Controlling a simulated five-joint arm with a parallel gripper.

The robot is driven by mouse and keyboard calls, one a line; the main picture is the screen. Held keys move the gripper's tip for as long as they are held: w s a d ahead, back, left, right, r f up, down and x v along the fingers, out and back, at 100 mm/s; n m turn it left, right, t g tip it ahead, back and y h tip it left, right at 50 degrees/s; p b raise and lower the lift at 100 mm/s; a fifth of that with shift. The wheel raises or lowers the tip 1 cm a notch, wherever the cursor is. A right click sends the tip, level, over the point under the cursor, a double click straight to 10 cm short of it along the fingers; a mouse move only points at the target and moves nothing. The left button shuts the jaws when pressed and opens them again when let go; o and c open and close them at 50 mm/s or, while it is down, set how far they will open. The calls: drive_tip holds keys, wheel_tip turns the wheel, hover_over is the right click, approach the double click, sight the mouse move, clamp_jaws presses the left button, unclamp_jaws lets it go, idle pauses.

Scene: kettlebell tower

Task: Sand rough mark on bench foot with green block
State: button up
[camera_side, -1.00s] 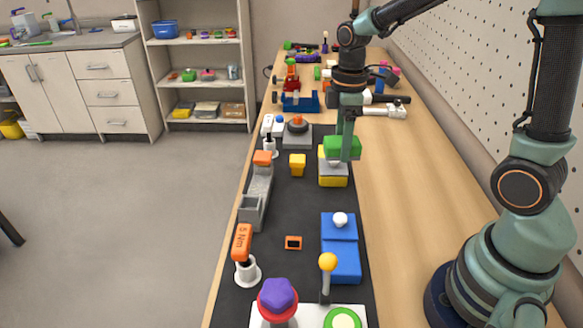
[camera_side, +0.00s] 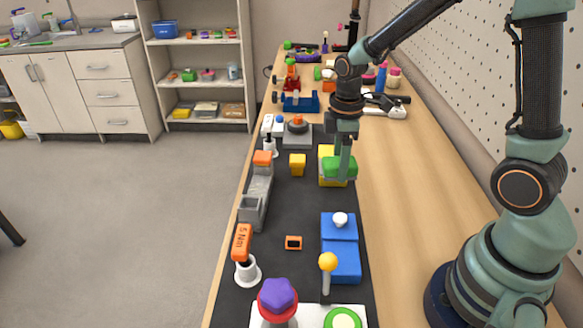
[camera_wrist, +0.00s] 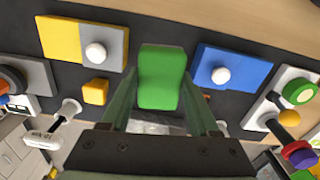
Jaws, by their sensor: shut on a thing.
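My gripper (camera_side: 345,162) is shut on the green block (camera_side: 336,168). In the wrist view the green block (camera_wrist: 162,78) lies between the two fingers of my gripper (camera_wrist: 161,90). It appears above the black mat, between the yellow-and-grey box and the blue boxes; its exact height I cannot tell. A long grey metal piece with an orange end (camera_side: 257,195), which looks like the bench foot, lies at the left of the mat, apart from the block. Part of it shows under my gripper in the wrist view (camera_wrist: 158,128). I cannot make out a rough mark.
A yellow-and-grey box (camera_side: 328,152) with a white knob (camera_wrist: 95,52) stands by the block. Blue boxes (camera_side: 341,262), a yellow-topped lever (camera_side: 328,263), an orange 5 Nm tool (camera_side: 242,241) and a small yellow block (camera_side: 298,164) stand around. The mat's middle is mostly clear.

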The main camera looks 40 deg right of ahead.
drive_tip(key=shift+f, duration=1.25)
drive_tip(key=o, duration=1.3)
drive_tip(key=shift+f, duration=0.35)
drive_tip(key=shift+f, duration=0.3)
drive_tip(key=shift+f, duration=0.7)
drive_tip(key=shift+f, duration=0.35)
drive_tip(key=shift+f, duration=0.65)
drive_tip(key=shift+f, duration=0.35)
